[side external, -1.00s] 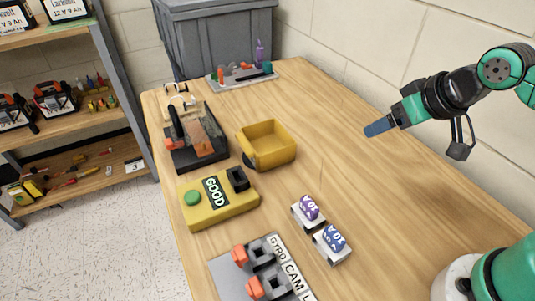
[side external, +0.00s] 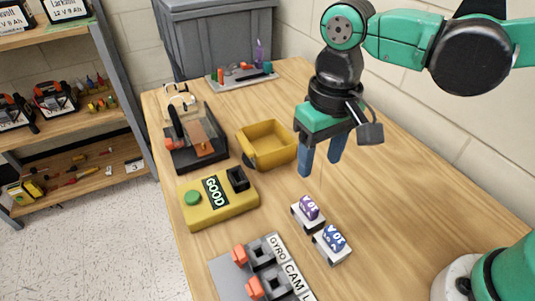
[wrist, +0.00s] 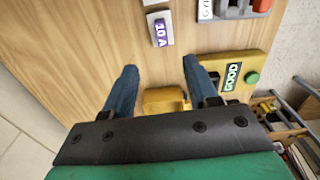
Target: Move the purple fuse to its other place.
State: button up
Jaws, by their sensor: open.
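The purple fuse (side external: 308,207) sits upright in a small white holder on the table, printed with "10 A". It also shows in the wrist view (wrist: 161,33), beyond my fingertips. A blue fuse (side external: 334,239) sits in a similar white holder just in front of it. My gripper (side external: 320,168) points down, open and empty, above the table behind the purple fuse and right of the yellow bin. In the wrist view my two blue fingers (wrist: 160,66) are spread apart with nothing between their tips.
A yellow tester (side external: 217,208) reading "GOOD" lies to the left. A grey panel (side external: 228,275) with GYRO and CAM labels, black sockets and orange levers lies in front. A yellow bin (side external: 267,157) and a dark-based device (side external: 205,160) stand behind. The right side of the table is clear.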

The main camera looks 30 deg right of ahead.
aim_at(310, 203)
jog(key=shift+a+f, duration=0.15)
jog(key=shift+f, duration=4.85)
grip_shut()
